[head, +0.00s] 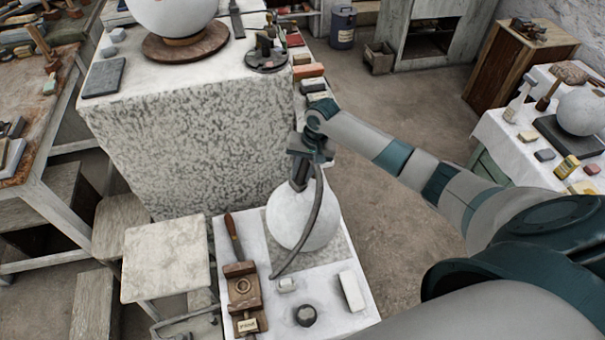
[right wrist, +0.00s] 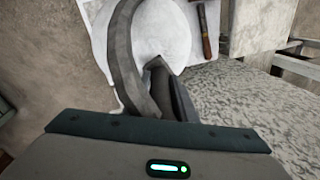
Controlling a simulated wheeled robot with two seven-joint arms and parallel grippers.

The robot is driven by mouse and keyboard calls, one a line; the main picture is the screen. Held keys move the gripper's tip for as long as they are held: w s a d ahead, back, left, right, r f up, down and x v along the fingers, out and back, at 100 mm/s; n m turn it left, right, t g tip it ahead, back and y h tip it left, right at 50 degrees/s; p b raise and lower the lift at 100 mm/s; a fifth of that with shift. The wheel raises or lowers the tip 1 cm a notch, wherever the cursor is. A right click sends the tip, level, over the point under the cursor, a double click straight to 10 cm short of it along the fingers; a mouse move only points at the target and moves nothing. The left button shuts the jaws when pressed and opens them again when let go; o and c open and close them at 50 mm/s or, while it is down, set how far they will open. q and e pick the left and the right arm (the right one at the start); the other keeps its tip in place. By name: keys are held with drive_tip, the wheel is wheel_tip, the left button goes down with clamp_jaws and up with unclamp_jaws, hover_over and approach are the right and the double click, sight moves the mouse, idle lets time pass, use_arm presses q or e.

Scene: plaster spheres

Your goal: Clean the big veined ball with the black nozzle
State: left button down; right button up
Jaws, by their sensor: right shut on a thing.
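My right gripper (head: 301,172) is above a white ball (head: 290,217) on a low white-topped stand and is shut on the black nozzle (head: 298,184). The nozzle points down at the ball's top; I cannot tell whether it touches. Its grey hose (head: 317,215) hangs across the ball's front, and it arches through the right wrist view (right wrist: 125,55). A larger pale ball (head: 172,14), cut off by the top edge, sits on a wooden ring (head: 186,46) on the stone block. Veins are not clear on either ball. My left gripper is out of view.
The low stand (head: 335,322) also bears a wooden-handled tool (head: 232,230), a wooden clamp-like piece (head: 243,287), a white block (head: 351,291) and a dark round piece (head: 305,315). The stone block (head: 190,140) rises behind. Another ball (head: 582,111) is on the right table. Floor is open between.

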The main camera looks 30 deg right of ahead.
drive_tip(key=shift+s, duration=0.15)
drive_tip(key=shift+s+a+r, duration=0.15)
drive_tip(key=shift+s+a, duration=0.05)
drive_tip(key=shift+s, duration=0.35)
idle(0.3)
drive_tip(key=shift+s+a, duration=0.2)
drive_tip(key=shift+s, duration=0.55)
drive_tip(key=shift+w, duration=0.1)
idle(0.3)
drive_tip(key=shift+w+d, duration=0.2)
drive_tip(key=shift+w, duration=0.45)
drive_tip(key=shift+w+d+f, duration=0.2)
drive_tip(key=shift+w, duration=0.55)
